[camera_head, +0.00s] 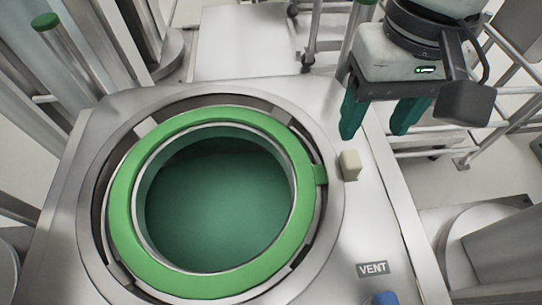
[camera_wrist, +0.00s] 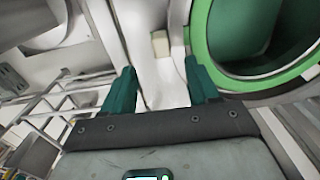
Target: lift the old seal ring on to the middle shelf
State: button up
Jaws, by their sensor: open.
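The old seal ring, a bright green ring (camera_head: 128,240), lies around the round opening in the metal top, with a small tab on its right side. Part of it also shows at the upper right of the wrist view (camera_wrist: 199,35). My gripper (camera_head: 378,128) is open and empty, above and to the right of the ring in the head view. Its two dark green fingers also show in the wrist view (camera_wrist: 163,80), pointing toward the metal top, apart from the ring. The middle shelf cannot be made out for certain in either view.
A small cream block (camera_head: 350,165) sits on the metal top (camera_head: 360,215) right of the ring. A VENT label (camera_head: 373,268) and a blue knob (camera_head: 385,298) are at the lower right. Metal rails (camera_head: 500,120) stand behind my gripper.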

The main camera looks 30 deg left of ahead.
aim_at(353, 158)
jog(key=f, duration=0.5)
jog(key=f+p, duration=0.1)
jog(key=f, duration=0.4)
jog(key=shift+w+a+f+p, duration=0.1)
jog(key=shift+w+a+p, duration=0.1)
jog(key=shift+p, duration=0.1)
grip_shut()
jog(key=shift+r, duration=0.6)
notch_tip(353, 158, up, 2)
jog(key=shift+r, duration=0.15)
jog(key=s+r+b, duration=0.3)
jog(key=s+r, duration=0.6)
jog(key=s, duration=0.5)
jog(key=shift+a+r, duration=0.15)
jog(key=shift+r, duration=0.25)
